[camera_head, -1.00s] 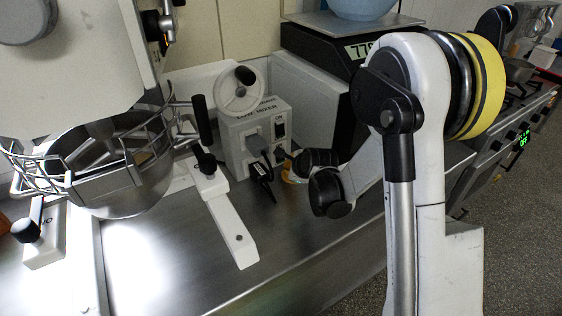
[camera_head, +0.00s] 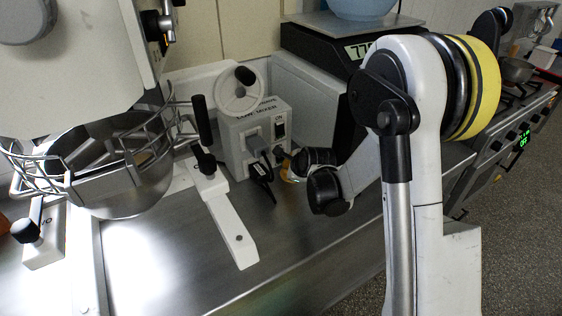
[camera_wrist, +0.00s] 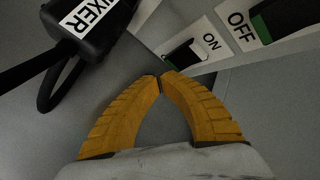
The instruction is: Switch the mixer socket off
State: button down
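A grey socket box (camera_head: 240,150) stands on the steel counter, with lettering ending in MIXER on top and a rocker switch (camera_head: 279,128) marked ON on its front. A black plug (camera_head: 262,172) hangs at its front; in the wrist view the plug (camera_wrist: 95,30) carries a MIXER label. The wrist view shows one switch (camera_wrist: 185,52) beside the word ON and another switch (camera_wrist: 285,15) beside OFF, both with green edges. My gripper (camera_wrist: 160,80) has its orange fingertips together and empty, just below the ON switch; contact cannot be told. In the head view my wrist largely hides the fingers.
A large mixer with a wire-guarded steel bowl (camera_head: 115,165) stands at the left. A white foot (camera_head: 228,225) with a black knob extends forward. A black scale (camera_head: 320,45) is behind my arm, and a stove (camera_head: 515,125) at the right. The front counter is clear.

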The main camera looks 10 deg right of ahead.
jog(key=shift+w, duration=0.15)
dwell(0.5)
jog(key=shift+w+a, duration=0.15)
jog(key=shift+w, duration=0.1)
jog(key=shift+w+a+f, duration=0.1)
jog(key=shift+w, duration=0.2)
dwell(0.6)
jog(key=shift+s+b, duration=0.15)
jog(key=shift+b, duration=0.15)
jog(key=shift+s+d, duration=0.25)
jog(key=shift+s, duration=0.3)
jog(key=shift+s+d+r, duration=0.15)
jog(key=shift+s+d, duration=0.1)
jog(key=shift+s, duration=0.55)
jog(key=shift+s+d+r, duration=0.15)
jog(key=shift+s+d, duration=0.1)
jog(key=shift+s, duration=0.55)
jog(key=shift+s+d+r, duration=0.15)
jog(key=shift+s+d, duration=0.1)
jog(key=shift+s, duration=0.55)
